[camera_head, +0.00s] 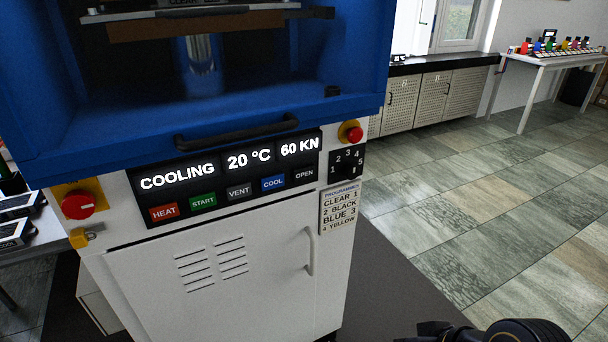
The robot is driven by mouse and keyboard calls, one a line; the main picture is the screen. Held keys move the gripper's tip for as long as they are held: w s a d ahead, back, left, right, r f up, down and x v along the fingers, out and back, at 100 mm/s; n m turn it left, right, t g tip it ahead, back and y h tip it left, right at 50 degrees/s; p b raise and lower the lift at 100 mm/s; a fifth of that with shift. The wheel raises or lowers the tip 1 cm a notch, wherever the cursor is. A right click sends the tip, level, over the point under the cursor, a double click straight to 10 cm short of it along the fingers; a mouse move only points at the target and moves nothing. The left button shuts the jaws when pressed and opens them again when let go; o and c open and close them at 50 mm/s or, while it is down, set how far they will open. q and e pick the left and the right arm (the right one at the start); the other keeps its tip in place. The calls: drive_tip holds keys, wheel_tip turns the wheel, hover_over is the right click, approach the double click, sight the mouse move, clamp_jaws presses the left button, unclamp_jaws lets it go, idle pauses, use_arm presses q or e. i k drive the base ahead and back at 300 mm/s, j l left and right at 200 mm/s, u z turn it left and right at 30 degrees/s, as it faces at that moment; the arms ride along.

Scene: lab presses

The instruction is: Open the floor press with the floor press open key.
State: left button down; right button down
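The floor press (215,265) stands in front of me, with a blue upper frame and a white lower cabinet. Its display (230,168) reads COOLING, 20 °C and 60 KN. The row of keys below reads HEAT, START, VENT, COOL and OPEN. The open key (304,175) is the dark one at the right end of the row. A dark part of my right arm shows at the bottom right edge, apart from the press; its fingertips cannot be made out. My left gripper is not in view.
A red stop button (354,133) and a numbered dial (347,162) sit right of the display. A red switch (78,205) is at the left. A black handle (237,131) juts out above the display. The tiled floor (480,210) at the right is clear.

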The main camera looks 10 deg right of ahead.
sight(301, 174)
drive_tip(key=i+j+z, duration=0.1)
drive_tip(key=j+z, duration=0.3)
drive_tip(key=j, duration=0.2)
drive_tip(key=j+z, duration=0.35)
drive_tip(key=j, duration=0.25)
